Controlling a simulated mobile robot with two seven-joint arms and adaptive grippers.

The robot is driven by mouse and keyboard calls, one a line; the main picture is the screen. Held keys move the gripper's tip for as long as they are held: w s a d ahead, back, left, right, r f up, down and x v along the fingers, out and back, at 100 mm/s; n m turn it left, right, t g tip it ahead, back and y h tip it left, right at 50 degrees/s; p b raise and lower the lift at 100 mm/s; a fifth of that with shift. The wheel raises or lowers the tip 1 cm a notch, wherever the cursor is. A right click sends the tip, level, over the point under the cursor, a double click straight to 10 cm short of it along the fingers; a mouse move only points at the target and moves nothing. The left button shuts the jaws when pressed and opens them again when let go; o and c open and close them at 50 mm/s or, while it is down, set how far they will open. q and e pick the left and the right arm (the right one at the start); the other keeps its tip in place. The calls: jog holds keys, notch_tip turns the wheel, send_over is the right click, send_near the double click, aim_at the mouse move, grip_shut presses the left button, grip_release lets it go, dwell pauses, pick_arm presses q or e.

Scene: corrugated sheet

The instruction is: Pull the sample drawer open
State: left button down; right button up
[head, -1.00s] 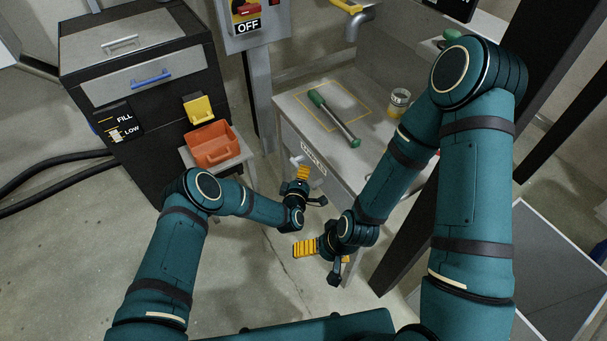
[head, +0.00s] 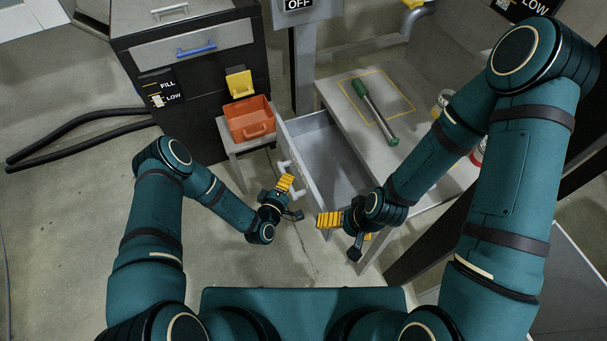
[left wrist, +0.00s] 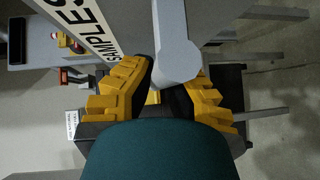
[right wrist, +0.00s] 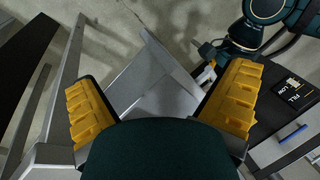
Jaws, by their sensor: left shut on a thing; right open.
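The sample drawer (head: 330,158) stands well open from the grey bench, and its bare grey inside shows in the head view. My left gripper (head: 286,183) is at the drawer's front, shut on the light grey drawer handle (left wrist: 174,45), which lies between its yellow fingers in the left wrist view. The label with "SAMPLES" (left wrist: 83,18) is on the drawer front beside the handle. My right gripper (head: 330,220) is open and empty near the drawer's near right corner. The head view does not show clearly whether it touches the drawer.
On the bench top (head: 345,95) lie a green-handled tool (head: 374,110) and partly hidden jars. An orange bin (head: 248,120) sits on a small stand left of the drawer. A black cabinet (head: 185,85) stands behind.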

pick_arm(q)
jog(key=shift+s+a, duration=0.15)
jog(key=shift+a, duration=0.75)
jog(key=c, duration=0.9)
grip_release()
jog(key=shift+d, duration=0.1)
jog(key=v, duration=1.2)
